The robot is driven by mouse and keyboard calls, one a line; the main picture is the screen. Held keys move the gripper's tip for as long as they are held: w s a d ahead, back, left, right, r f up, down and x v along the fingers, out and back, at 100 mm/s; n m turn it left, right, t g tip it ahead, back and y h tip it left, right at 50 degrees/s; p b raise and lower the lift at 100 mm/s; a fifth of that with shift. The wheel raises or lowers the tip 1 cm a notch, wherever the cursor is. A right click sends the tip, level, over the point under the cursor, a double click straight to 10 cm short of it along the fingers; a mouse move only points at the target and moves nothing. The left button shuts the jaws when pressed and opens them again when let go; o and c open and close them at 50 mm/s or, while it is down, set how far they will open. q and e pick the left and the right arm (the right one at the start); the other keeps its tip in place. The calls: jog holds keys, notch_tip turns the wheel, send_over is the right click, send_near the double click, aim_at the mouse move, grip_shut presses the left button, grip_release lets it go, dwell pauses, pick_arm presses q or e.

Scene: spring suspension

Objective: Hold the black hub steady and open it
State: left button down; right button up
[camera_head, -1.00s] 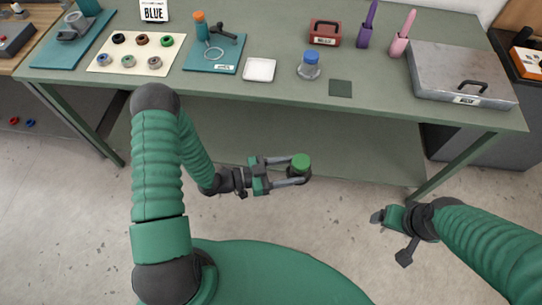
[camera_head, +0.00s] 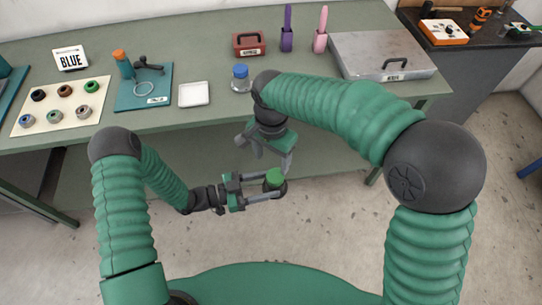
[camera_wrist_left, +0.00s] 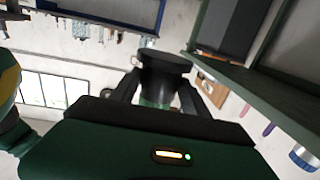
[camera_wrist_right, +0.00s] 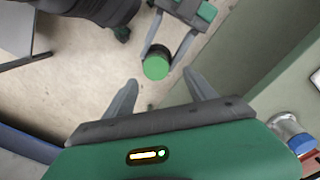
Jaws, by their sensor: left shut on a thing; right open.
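The black hub (camera_head: 282,187) has a green top (camera_head: 273,176). My left gripper (camera_head: 268,187) is shut on it and holds it in the air in front of the table. In the left wrist view the black hub (camera_wrist_left: 164,72) sits between the fingers. My right gripper (camera_head: 272,158) is open and empty, just above the hub in the head view. In the right wrist view the green top (camera_wrist_right: 156,68) lies beyond and between the open fingertips, apart from them.
The green table (camera_head: 200,122) stands behind the grippers. On it are a blue-capped jar (camera_head: 241,82), a white tray (camera_head: 194,95), a teal mat (camera_head: 130,98), a card with several coloured rings (camera_head: 30,105), a red box (camera_head: 249,43) and a grey metal case (camera_head: 350,55).

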aim_at(273, 176)
jog(key=f, duration=0.7)
jog(key=shift+d+f, duration=0.2)
jog(key=shift+f, duration=0.1)
jog(key=shift+s+a+f, duration=0.1)
jog(key=shift+f, duration=0.1)
jog(key=shift+c, duration=0.4)
jog(key=c, duration=0.5)
jog(key=shift+a, duration=0.1)
grip_shut()
jog(key=shift+d, duration=0.2)
